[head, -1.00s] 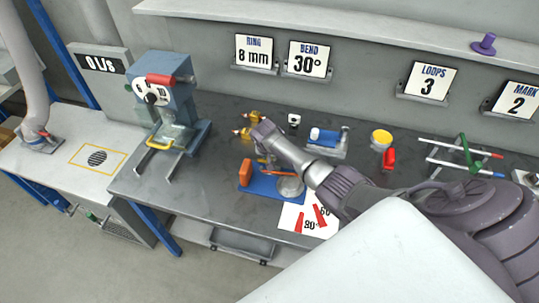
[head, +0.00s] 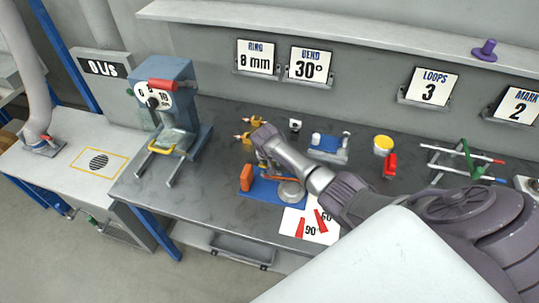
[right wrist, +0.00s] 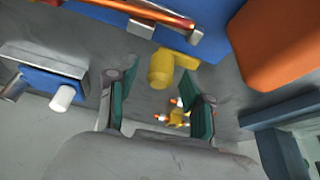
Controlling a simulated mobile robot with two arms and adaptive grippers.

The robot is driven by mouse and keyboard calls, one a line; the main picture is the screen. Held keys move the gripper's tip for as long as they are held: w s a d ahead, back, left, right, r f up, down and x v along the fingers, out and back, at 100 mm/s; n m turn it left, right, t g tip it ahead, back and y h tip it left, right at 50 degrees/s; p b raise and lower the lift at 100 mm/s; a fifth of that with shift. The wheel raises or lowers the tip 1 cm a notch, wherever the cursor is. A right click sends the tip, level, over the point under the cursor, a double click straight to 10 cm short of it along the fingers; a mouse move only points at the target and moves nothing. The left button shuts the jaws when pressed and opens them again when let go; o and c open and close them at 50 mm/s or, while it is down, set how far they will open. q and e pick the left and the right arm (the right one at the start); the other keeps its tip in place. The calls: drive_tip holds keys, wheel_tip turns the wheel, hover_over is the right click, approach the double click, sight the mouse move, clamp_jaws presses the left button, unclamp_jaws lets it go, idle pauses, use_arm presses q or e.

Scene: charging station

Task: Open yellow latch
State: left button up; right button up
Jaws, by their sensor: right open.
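A yellow L-shaped latch (right wrist: 163,68) sits at the edge of a blue base in the right wrist view. Its rounded knob points toward my right gripper. My right gripper (right wrist: 160,100) is open and empty, with a teal-padded finger on each side, and the latch lies a little ahead, between the finger lines. I see no contact. In the head view, my right gripper (head: 264,164) hangs pointing down by the back of the blue base (head: 262,190), and my own arm hides the latch. My left gripper is not in view.
An orange block (head: 247,178) and an orange rod (head: 280,178) are on the base, beside a round grey disc (head: 291,191). Small yellow pieces (head: 246,130) lie behind. Bench surface (head: 215,190) between is clear.

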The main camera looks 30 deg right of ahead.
drive_tip(key=v, duration=1.1)
drive_tip(key=shift+r, duration=0.2)
drive_tip(key=shift+s+a, duration=0.1)
